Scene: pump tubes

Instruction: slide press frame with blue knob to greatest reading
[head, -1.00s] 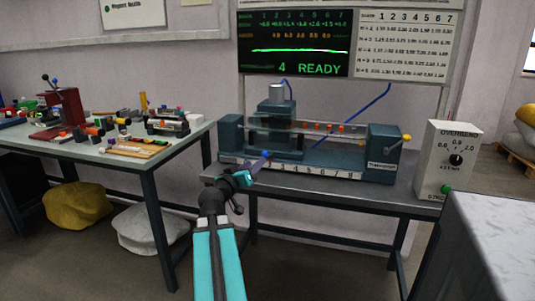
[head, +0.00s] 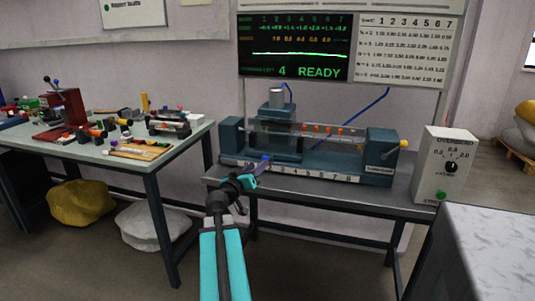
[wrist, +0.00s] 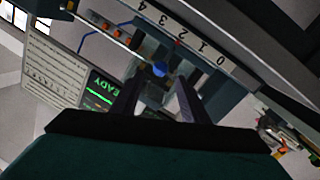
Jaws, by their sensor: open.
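The press frame (head: 274,138) is a slate-blue block with a grey cylinder on top, at the left part of a bench rig with a numbered scale (head: 300,174). The blue knob (wrist: 159,69) shows in the wrist view on the frame's front, in the gap between my fingertips or just beyond them. My gripper (head: 258,168) is in front of the frame's base. It also shows in the wrist view (wrist: 158,84), with its two fingers apart and nothing gripped. The wall display (head: 294,45) shows a green line and "4 READY".
A tube with orange parts (head: 330,131) runs along the rig to a right end block (head: 380,156). A white dial box (head: 445,165) stands right of it. A table of loose parts (head: 100,145) stands left. A pale counter (head: 490,240) is at the lower right.

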